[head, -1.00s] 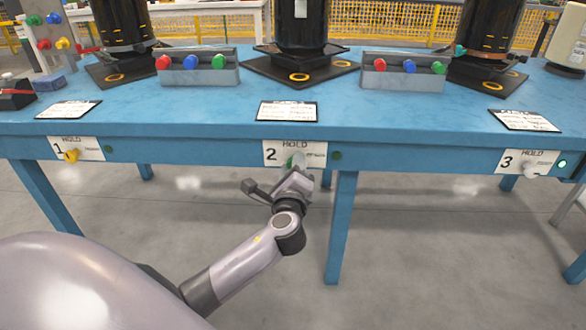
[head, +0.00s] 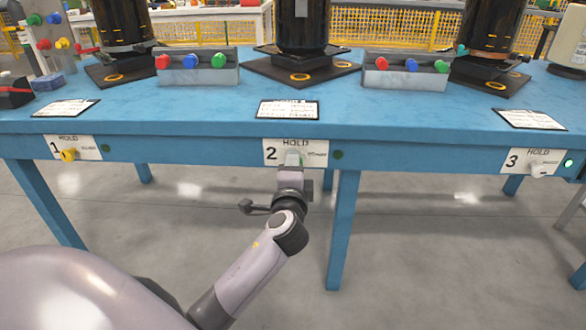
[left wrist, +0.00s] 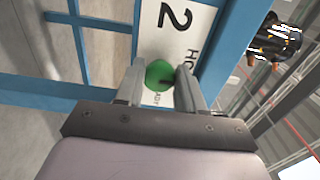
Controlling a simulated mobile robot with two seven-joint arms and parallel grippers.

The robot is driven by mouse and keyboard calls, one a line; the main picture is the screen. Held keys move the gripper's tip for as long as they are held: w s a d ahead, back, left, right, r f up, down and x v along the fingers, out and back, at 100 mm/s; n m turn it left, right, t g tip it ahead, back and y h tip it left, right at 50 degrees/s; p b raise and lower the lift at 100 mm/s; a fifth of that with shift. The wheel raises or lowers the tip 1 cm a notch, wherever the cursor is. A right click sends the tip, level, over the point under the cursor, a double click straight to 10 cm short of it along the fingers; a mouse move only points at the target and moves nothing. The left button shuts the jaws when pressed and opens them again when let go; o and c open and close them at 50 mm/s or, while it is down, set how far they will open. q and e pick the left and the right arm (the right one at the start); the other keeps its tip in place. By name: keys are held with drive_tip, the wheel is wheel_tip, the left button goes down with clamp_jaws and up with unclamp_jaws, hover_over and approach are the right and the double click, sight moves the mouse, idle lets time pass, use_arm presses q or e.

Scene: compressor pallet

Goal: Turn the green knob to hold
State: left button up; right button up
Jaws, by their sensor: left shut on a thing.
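The green knob (left wrist: 159,74) sits on the white plate marked 2 and HOLD (left wrist: 185,25) on the front of the blue table. It shows between the two fingers of my left gripper (left wrist: 160,85) in the left wrist view, with a dark mark on its right side in that view. In the head view my left gripper (head: 291,160) reaches the plate (head: 318,154) from below and hides most of the knob. The fingers are shut on the knob. My right gripper is not in view.
A yellow knob (head: 68,155) is on plate 1 at the left, and a pale knob (head: 538,170) on plate 3 at the right. The blue table (head: 200,116) carries black compressors, grey boxes with coloured knobs and paper sheets. The floor below is open between the legs.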

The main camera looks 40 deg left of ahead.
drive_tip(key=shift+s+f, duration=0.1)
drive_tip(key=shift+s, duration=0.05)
use_arm(q)
drive_tip(key=o, duration=1)
drive_tip(key=shift+s, duration=0.1)
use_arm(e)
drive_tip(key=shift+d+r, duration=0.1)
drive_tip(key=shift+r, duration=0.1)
